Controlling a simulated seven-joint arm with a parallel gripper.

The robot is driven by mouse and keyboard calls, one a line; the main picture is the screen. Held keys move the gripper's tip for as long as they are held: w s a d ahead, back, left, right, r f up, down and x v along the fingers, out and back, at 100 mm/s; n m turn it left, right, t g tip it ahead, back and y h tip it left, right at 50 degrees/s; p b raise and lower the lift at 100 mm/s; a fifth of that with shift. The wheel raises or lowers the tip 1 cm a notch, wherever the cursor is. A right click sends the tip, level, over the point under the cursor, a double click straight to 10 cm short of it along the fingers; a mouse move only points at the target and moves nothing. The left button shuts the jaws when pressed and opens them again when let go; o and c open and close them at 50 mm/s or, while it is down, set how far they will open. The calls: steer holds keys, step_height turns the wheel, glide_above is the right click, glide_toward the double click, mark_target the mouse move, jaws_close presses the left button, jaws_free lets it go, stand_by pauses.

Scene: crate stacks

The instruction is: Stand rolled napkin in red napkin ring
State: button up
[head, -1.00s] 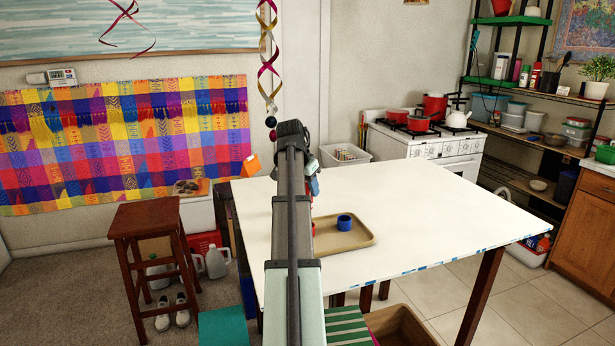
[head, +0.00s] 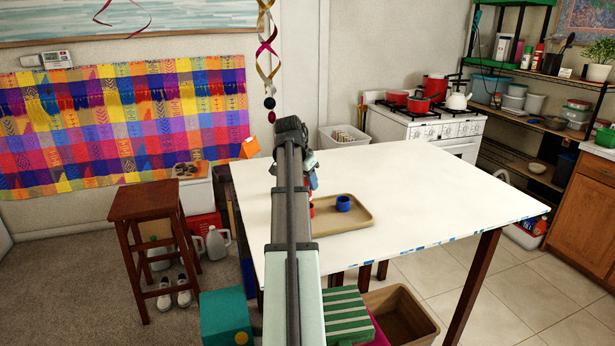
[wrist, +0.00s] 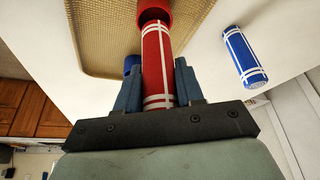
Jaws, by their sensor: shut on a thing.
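My gripper (wrist: 157,84) is shut on a red rolled napkin with white stripes (wrist: 152,60). The napkin's far end overlaps the red napkin ring (wrist: 153,12) in the wrist view; I cannot tell whether it is inside or just in front of it. The red ring (head: 312,211) stands on the tan tray (head: 354,226) in the head view, partly hidden by my arm. A blue ring (head: 343,203) stands to its right. A blue striped rolled napkin (wrist: 243,56) lies apart in the wrist view. My gripper (head: 312,180) is mostly hidden behind my arm in the head view.
The white table (head: 430,185) is clear to the right of the tray. A wooden stool (head: 148,205) stands left of the table. A teal box (head: 224,318), a green striped box (head: 347,315) and a brown bin (head: 402,315) are below its front edge.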

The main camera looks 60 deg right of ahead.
steer(key=shift+f, duration=1.75)
steer(key=shift+f, duration=0.7)
steer(key=o, duration=1.1)
steer(key=shift+r, duration=4.55)
